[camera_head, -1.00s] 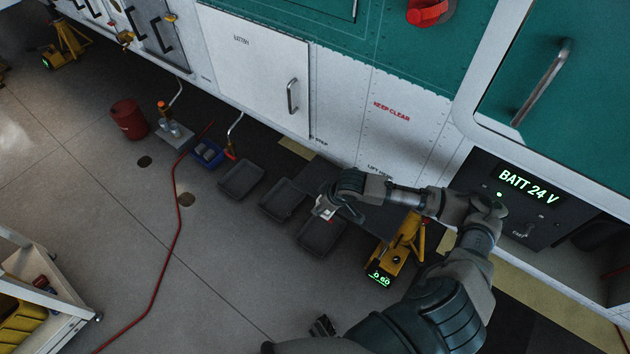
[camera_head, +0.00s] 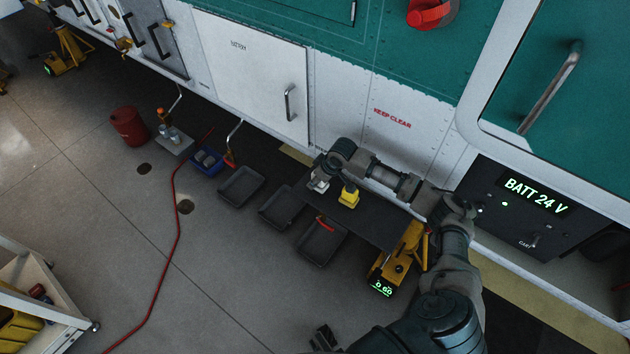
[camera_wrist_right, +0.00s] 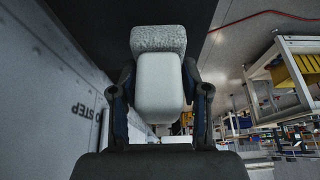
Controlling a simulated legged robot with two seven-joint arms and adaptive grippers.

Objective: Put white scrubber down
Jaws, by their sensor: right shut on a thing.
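The white scrubber (camera_head: 317,186) is in my right gripper (camera_head: 322,176), near the left end of a dark flat panel (camera_head: 378,228). In the right wrist view the scrubber (camera_wrist_right: 158,82) is a pale block with a grey speckled end, gripped between the two fingers. I cannot tell whether it touches the panel. A yellow block (camera_head: 349,197) stands on the panel just right of the gripper. A dark two-pronged piece (camera_head: 323,338) at the bottom edge looks like my left gripper; its opening is unclear.
Dark trays (camera_head: 241,203) stand in a row on the floor; the nearest (camera_head: 301,247) has a red item (camera_head: 325,224) at its edge. A blue bin (camera_head: 207,171) is farther left. A yellow jack (camera_head: 397,262) stands by the panel, and the white aircraft side (camera_head: 340,140) rises behind.

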